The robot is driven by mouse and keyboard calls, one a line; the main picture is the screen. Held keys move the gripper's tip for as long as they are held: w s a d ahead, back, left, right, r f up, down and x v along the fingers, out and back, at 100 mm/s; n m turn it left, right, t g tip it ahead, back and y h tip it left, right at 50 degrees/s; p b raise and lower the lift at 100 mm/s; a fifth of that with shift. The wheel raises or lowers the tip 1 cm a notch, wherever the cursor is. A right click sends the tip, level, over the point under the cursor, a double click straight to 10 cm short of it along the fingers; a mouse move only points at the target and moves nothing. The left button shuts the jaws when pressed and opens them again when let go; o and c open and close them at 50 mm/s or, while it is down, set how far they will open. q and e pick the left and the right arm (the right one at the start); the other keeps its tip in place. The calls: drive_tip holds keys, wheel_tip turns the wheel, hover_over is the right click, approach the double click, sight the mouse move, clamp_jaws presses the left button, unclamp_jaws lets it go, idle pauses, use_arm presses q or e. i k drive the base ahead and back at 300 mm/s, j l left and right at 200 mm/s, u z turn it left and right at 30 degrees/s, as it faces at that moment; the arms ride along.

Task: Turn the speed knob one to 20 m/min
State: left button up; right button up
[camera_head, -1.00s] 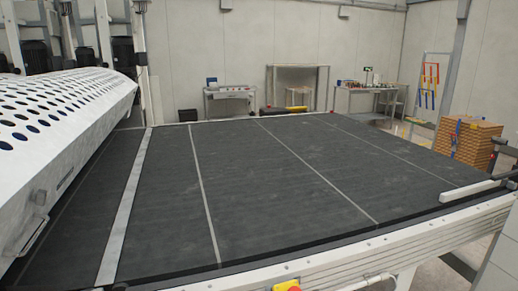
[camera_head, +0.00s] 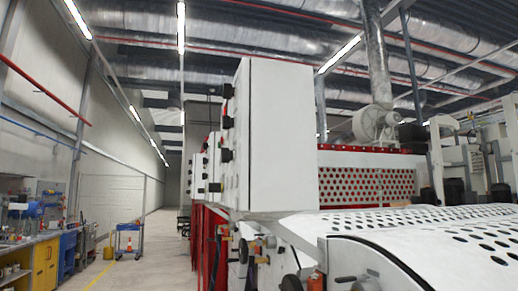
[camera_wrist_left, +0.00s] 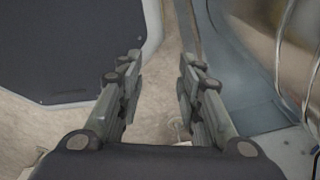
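The side of a white control cabinet (camera_head: 280,135) stands in the middle of the head view. Several dark knobs or switches (camera_head: 227,122) stick out from its left-facing front, seen almost edge-on. I cannot tell which is speed knob one, and no dial marks can be read. My left gripper (camera_wrist_left: 157,85) shows in the left wrist view with its two fingers apart and nothing between them, above a beige floor. Neither gripper shows in the head view.
A perforated white machine cover (camera_head: 440,235) fills the lower right. More cabinets (camera_head: 198,175) recede behind the first. An open aisle (camera_head: 155,235) runs along the left, with a blue cart (camera_head: 128,238) and a workbench with yellow cupboards (camera_head: 45,262) beside it.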

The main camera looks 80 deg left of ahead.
sight(213, 187)
drive_tip(key=u, duration=3.05)
drive_tip(key=k, duration=0.35)
drive_tip(key=k+z, duration=0.35)
drive_tip(key=k+l+z, duration=0.3)
drive_tip(key=k, duration=0.25)
drive_tip(key=j+z, duration=0.1)
drive_tip(key=z, duration=0.3)
drive_tip(key=i+j+z, duration=0.1)
drive_tip(key=z, duration=0.3)
drive_tip(key=j+z, duration=0.2)
drive_tip(key=z, duration=0.2)
drive_tip(key=j+z, duration=0.15)
drive_tip(key=z, duration=0.25)
drive_tip(key=j, duration=1.75)
drive_tip(key=k+j, duration=0.15)
drive_tip(key=j, duration=3.3)
drive_tip(key=k, duration=0.05)
